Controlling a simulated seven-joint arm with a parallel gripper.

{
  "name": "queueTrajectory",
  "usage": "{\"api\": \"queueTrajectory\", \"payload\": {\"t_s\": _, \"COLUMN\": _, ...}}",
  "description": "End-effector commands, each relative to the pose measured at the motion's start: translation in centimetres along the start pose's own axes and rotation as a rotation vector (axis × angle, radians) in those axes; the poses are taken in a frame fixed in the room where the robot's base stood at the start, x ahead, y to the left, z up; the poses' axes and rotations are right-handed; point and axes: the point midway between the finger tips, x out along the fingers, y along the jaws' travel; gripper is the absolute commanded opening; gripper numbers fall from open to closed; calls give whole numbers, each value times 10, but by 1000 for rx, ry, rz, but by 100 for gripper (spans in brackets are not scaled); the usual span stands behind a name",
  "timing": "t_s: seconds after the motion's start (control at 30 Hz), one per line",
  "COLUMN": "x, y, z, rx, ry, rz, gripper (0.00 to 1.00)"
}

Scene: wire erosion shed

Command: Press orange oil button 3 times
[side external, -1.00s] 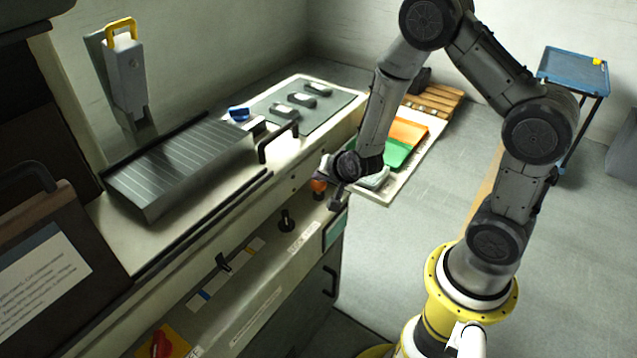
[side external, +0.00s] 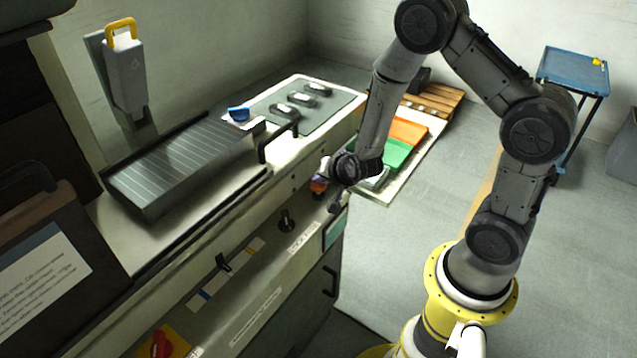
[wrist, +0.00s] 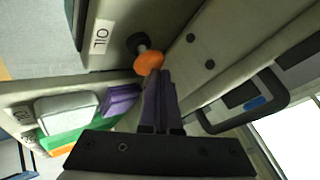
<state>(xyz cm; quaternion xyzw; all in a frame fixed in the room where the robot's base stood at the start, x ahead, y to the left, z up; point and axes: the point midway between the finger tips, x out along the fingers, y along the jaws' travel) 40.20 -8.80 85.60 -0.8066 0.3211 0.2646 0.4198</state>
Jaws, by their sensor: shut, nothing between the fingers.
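In the side external view the orange button (side external: 318,187) shows only partly, behind my gripper. My gripper (wrist: 160,76) is shut and empty, its purple fingers pointing at the button. In the wrist view the fingertips overlap the button's near edge; I cannot tell whether they touch it. In the side external view my gripper (side external: 322,175) is right at the button, at the panel's right end.
A black handle (side external: 278,143) stands on the machine's top edge near my gripper. Green and orange trays (side external: 398,150) lie behind my wrist.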

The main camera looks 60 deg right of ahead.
Motion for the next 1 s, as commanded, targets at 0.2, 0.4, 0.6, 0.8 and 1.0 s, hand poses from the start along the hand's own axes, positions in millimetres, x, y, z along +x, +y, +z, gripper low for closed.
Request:
{"api": "queueTrajectory", "payload": {"t_s": 0.2, "x": 2, "y": 2, "z": 2, "rx": -1, "ry": -2, "rz": 2, "gripper": 0}}
{"api": "queueTrajectory", "payload": {"t_s": 0.4, "x": 3, "y": 3, "z": 3, "rx": -1, "ry": -2, "rz": 2, "gripper": 0}}
{"api": "queueTrajectory", "payload": {"t_s": 0.6, "x": 5, "y": 4, "z": 4, "rx": -1, "ry": -1, "rz": 2, "gripper": 0}}
{"api": "queueTrajectory", "payload": {"t_s": 0.8, "x": 6, "y": 5, "z": 5, "rx": -1, "ry": -2, "rz": 2, "gripper": 0}}
{"api": "queueTrajectory", "payload": {"t_s": 1.0, "x": 8, "y": 7, "z": 7, "rx": -1, "ry": -3, "rz": 3, "gripper": 0}}
